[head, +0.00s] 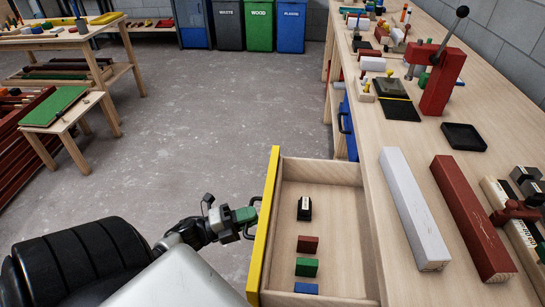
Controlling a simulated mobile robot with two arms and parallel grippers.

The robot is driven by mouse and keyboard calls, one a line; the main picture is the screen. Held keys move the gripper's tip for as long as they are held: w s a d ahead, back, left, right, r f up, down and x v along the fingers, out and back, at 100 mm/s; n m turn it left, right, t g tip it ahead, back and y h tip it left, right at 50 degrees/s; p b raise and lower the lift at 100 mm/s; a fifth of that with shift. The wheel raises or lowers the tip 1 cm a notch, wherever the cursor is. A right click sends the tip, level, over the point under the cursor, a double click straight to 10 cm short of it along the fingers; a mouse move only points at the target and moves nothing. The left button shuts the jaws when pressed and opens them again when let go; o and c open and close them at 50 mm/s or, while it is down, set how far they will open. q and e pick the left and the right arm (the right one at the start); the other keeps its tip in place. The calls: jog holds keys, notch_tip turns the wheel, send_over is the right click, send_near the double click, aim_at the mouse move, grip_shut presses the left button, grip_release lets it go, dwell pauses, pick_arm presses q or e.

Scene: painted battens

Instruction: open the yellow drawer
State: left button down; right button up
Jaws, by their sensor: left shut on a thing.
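The yellow drawer (264,230) stands pulled out from under the right-hand workbench, with its pale wooden inside showing. It holds a black block with a white label (304,208), a red block (308,245), a green block (306,267) and a blue block (305,288). My left gripper (248,216) is at the outer side of the yellow front, shut on the drawer's dark handle (251,234). The grip partly hides the handle. My right gripper is not in view.
A white batten (412,210) and a red batten (470,217) lie on the workbench (385,130). A blue drawer front (347,128) is beyond the yellow drawer. A green-topped stool (55,106) is at left. The grey floor (220,100) between is clear.

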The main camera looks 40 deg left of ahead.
pick_arm(q)
jog(key=shift+s+a, duration=0.85)
jog(key=shift+a, duration=0.3)
jog(key=c, duration=1.2)
grip_release()
jog(key=b+v, duration=0.1)
jog(key=v, duration=0.9)
jog(key=shift+s+a+f, duration=0.1)
jog(key=shift+s+a, duration=0.15)
jog(key=shift+s, duration=0.05)
